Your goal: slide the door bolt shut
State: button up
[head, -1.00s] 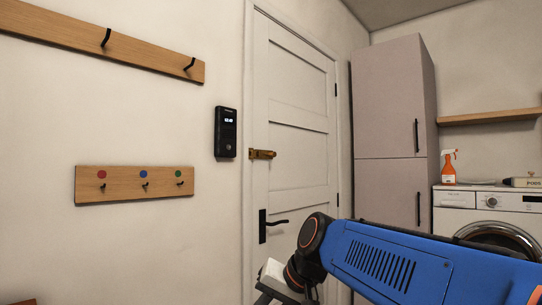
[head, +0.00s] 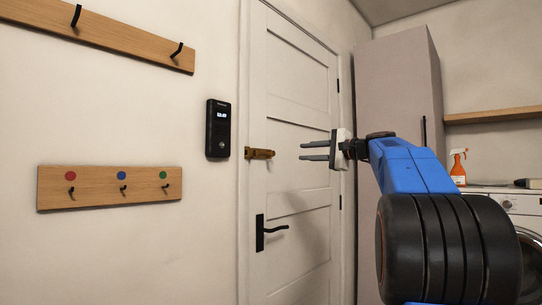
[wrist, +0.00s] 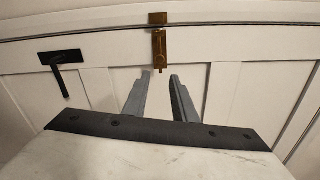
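The brass door bolt (head: 259,154) sits at the left edge of the white door (head: 295,180), above the black door handle (head: 268,231). In the wrist view the bolt (wrist: 159,44) lies beyond my fingertips, with one plate across the door edge line and a longer body with a small knob on the door. My gripper (head: 302,151) is to the right of the bolt at about its height in the head view, fingers pointing left. In the wrist view the two fingers (wrist: 160,74) are apart with nothing between them. They do not touch the bolt.
A black wall panel (head: 218,129) hangs left of the door frame. A hook board (head: 110,187) and an upper coat rack (head: 110,38) are on the left wall. A tall cabinet (head: 398,100) and an orange spray bottle (head: 458,168) are at right.

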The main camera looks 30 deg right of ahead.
aim_at(274, 153)
jog(key=x, duration=1.7)
jog(key=shift+f, duration=0.1)
